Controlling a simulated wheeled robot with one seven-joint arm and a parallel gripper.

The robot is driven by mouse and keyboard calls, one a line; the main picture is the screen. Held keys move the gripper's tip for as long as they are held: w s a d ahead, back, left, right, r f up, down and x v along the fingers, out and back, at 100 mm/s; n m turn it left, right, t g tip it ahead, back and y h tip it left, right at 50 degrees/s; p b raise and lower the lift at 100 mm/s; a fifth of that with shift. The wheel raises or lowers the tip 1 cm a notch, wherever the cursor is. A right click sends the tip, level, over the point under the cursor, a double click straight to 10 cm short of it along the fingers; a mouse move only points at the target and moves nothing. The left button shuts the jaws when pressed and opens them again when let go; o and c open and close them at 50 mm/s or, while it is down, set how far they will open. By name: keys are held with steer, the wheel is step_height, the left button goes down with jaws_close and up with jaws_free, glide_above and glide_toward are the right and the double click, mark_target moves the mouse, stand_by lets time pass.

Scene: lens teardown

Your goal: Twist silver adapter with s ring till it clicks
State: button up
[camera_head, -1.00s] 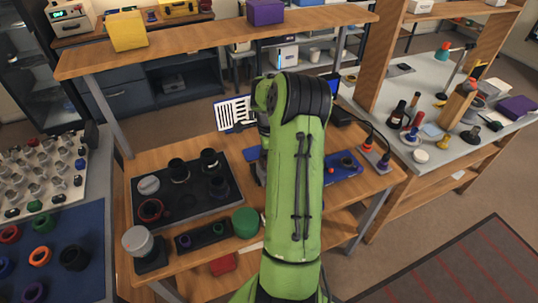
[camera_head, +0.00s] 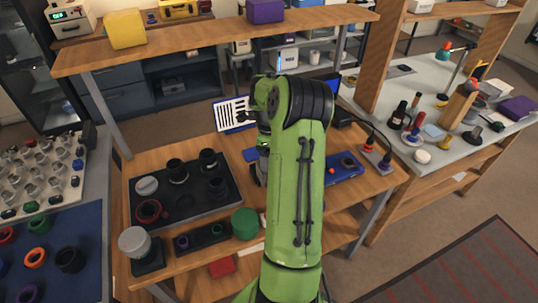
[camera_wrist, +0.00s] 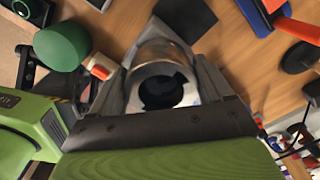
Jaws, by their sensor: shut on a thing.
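In the wrist view, my gripper (camera_wrist: 165,88) is shut on a silver cylindrical part (camera_wrist: 160,52), which looks like the silver adapter. A finger lies against each side of it. Its near end faces the camera and shows a dark, notched opening. A dark flat square (camera_wrist: 187,17) lies on the table beyond it. What is under the silver part is hidden, and I cannot make out an s mark. In the head view, my arm hides most of the gripper, with only a sliver left of the arm.
A dark tray (camera_head: 188,212) with several rings and a pale cap stands left on the wooden table (camera_head: 143,168). A green round piece (camera_head: 245,223) sits close by, also in the wrist view (camera_wrist: 62,46). A blue mat (camera_head: 345,168) with tools lies right. A shelf (camera_head: 205,40) spans behind.

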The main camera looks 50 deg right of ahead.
steer(key=shift+m+b, duration=0.6)
steer(key=shift+m, duration=0.7)
steer(key=shift+d+m+b, duration=0.1)
steer(key=shift+m+b, duration=0.25)
steer(key=shift+m, duration=0.15)
steer(key=shift+c, duration=1.6)
steer(key=o, duration=1.3)
steer(key=shift+o, duration=0.2)
steer(key=shift+r, duration=0.1)
